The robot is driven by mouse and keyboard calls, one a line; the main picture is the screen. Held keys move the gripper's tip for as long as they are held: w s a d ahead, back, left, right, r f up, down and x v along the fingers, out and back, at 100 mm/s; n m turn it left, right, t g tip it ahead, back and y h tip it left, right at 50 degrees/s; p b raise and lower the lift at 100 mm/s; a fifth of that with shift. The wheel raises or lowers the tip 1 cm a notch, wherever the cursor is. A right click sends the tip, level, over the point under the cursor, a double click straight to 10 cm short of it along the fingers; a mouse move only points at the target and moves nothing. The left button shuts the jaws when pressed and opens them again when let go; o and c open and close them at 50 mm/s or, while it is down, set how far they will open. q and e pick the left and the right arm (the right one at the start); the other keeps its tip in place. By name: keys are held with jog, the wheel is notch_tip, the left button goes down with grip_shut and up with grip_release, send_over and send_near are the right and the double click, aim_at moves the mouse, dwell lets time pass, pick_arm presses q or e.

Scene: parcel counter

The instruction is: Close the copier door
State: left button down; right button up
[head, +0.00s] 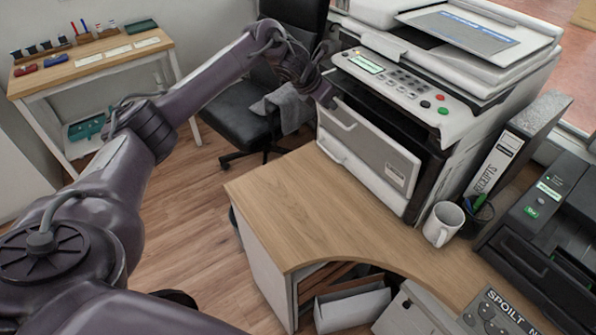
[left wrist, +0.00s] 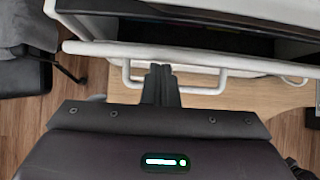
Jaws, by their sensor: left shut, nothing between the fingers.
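The white and grey copier (head: 440,95) stands on the wooden counter. Its front door (head: 375,155), a grey panel with a bar handle and a small label, leans out at the top, with a dark gap between it and the body. In the left wrist view the door's white top edge (left wrist: 220,53) crosses the picture, with the dark opening beyond and the handle (left wrist: 200,90) on the near side. My left gripper (head: 330,98) is shut and empty at the door's upper left; its fingertips (left wrist: 160,70) overlap the top edge. I cannot tell whether they touch. My right gripper is out of view.
A black office chair (head: 240,110) stands left of the copier. A white mug (head: 443,223), a pen cup (head: 478,215) and a binder (head: 500,155) are to its right. The counter (head: 290,200) in front of the door is clear. A side table (head: 90,65) stands at far left.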

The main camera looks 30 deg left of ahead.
pick_arm(q)
jog(key=shift+w+d+r, duration=0.25)
jog(key=shift+w, duration=0.3)
dwell(0.4)
jog(key=shift+r, duration=0.15)
